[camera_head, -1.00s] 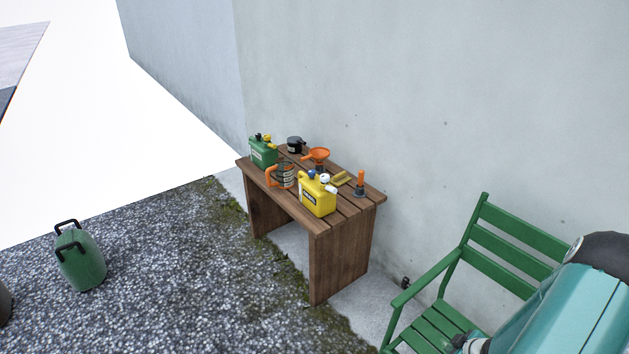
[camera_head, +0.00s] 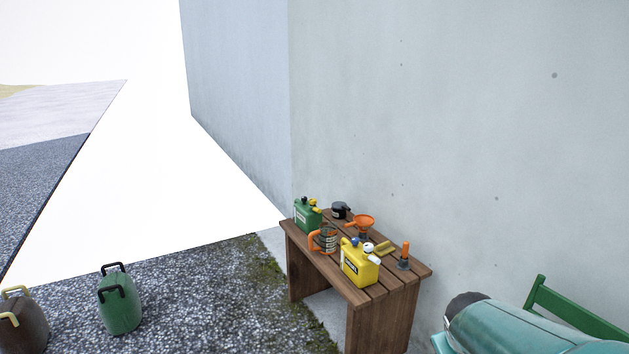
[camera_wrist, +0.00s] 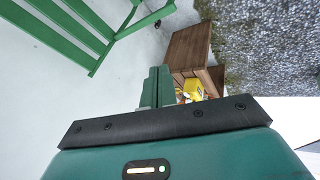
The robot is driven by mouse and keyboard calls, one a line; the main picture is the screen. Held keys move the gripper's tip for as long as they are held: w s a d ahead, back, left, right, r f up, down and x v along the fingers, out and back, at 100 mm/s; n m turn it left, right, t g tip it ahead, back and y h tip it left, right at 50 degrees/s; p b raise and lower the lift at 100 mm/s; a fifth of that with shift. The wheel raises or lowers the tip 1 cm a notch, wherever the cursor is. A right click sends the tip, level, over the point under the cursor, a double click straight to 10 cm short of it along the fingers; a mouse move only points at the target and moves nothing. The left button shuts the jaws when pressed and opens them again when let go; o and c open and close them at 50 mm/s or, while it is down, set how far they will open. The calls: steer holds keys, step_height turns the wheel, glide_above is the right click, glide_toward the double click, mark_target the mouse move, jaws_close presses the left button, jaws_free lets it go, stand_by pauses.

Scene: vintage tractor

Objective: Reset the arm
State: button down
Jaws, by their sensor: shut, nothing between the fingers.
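My gripper (camera_wrist: 157,86) shows in the wrist view, with its two green fingers together and nothing between them. It points toward the wooden table (camera_wrist: 188,48), with free space around the fingers. A teal part of my arm (camera_head: 525,328) shows at the lower right of the head view; the fingers cannot be made out there.
The wooden table (camera_head: 358,300) stands by the wall with a green can (camera_head: 307,217), a yellow can (camera_head: 359,264), an orange funnel (camera_head: 363,222) and other items. A green chair (camera_head: 570,310) is at right. Jerrycans (camera_head: 119,304) stand on gravel at left.

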steer(key=s+a+r+y, duration=0.1)
steer(key=s+a+r, duration=0.1)
steer(key=a, duration=0.3)
steer(key=s+a+r+y, duration=0.1)
steer(key=s+a+r, duration=0.2)
steer(key=s+a, duration=0.2)
steer(key=s+a+r+m+y, duration=0.1)
steer(key=s+a+r+y, duration=0.1)
steer(key=a, duration=0.5)
steer(key=shift+s+r+t, duration=0.3)
steer(key=shift+s+r, duration=0.15)
steer(key=shift+s, duration=0.7)
steer(key=shift+d, duration=0.25)
